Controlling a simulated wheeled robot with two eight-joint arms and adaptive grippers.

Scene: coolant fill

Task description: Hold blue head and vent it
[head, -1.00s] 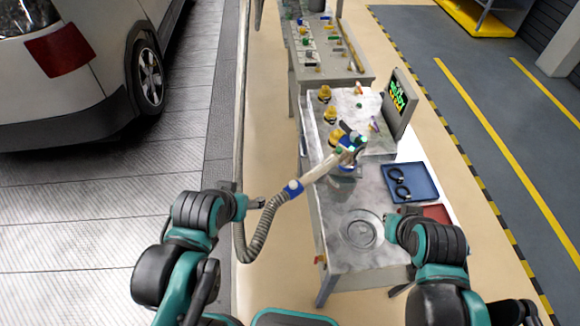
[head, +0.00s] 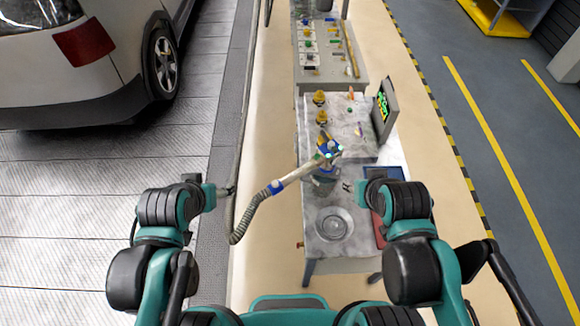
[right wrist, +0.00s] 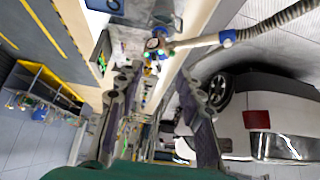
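The blue head (head: 328,150) sits atop a grey-blue vessel (head: 323,184) on the metal worktable. A pale tube with blue collars and a grey ribbed hose (head: 255,210) run from it down to the left. My right gripper (head: 350,187) is just right of the vessel, apart from the head. In the right wrist view its two fingers (right wrist: 157,80) are spread with nothing between them, and the blue head (right wrist: 157,46) shows beyond the tips. My left gripper (head: 230,190) hangs left of the table and hose, empty; its finger opening is too small to judge.
Yellow-topped fittings (head: 320,98) stand behind the head, and a monitor with green text (head: 384,106) stands at right. A round metal dish (head: 334,223) is at the table's front. A blue tray (head: 397,172) is partly hidden by my right arm. A car (head: 95,60) stands at left.

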